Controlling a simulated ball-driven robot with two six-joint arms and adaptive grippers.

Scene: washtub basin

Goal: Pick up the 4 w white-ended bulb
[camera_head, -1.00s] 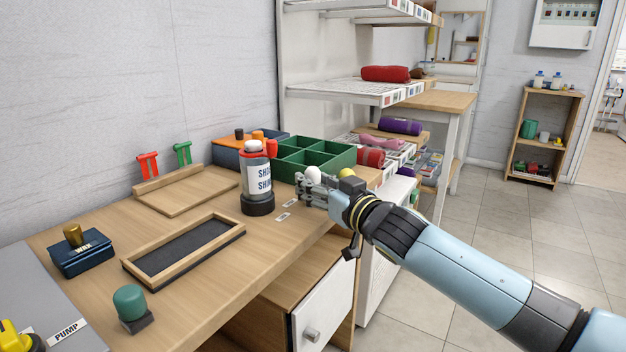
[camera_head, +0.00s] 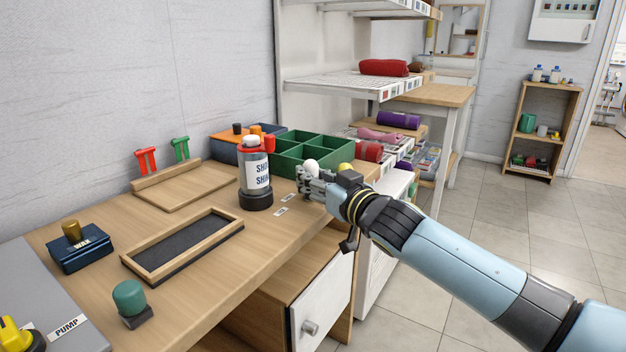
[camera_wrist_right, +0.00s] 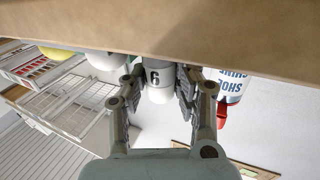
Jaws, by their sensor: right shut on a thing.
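My right gripper (camera_head: 312,183) is at the desk's right edge, beside the green divided box. In the right wrist view its fingers (camera_wrist_right: 161,90) are shut on a white-ended bulb (camera_wrist_right: 158,78) with a dark "6" on its side. No "4" is readable on any bulb. A white bulb top (camera_head: 311,165) shows above the fingers in the head view. A yellow bulb (camera_head: 345,168) shows just behind the gripper. In the wrist view another white rounded thing (camera_wrist_right: 105,60) and a yellow one (camera_wrist_right: 57,52) are to the left. My left gripper is out of view.
A shoe shine bottle (camera_head: 255,172) stands close left of the gripper. The green divided box (camera_head: 312,151) is behind it. The floor at right is clear.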

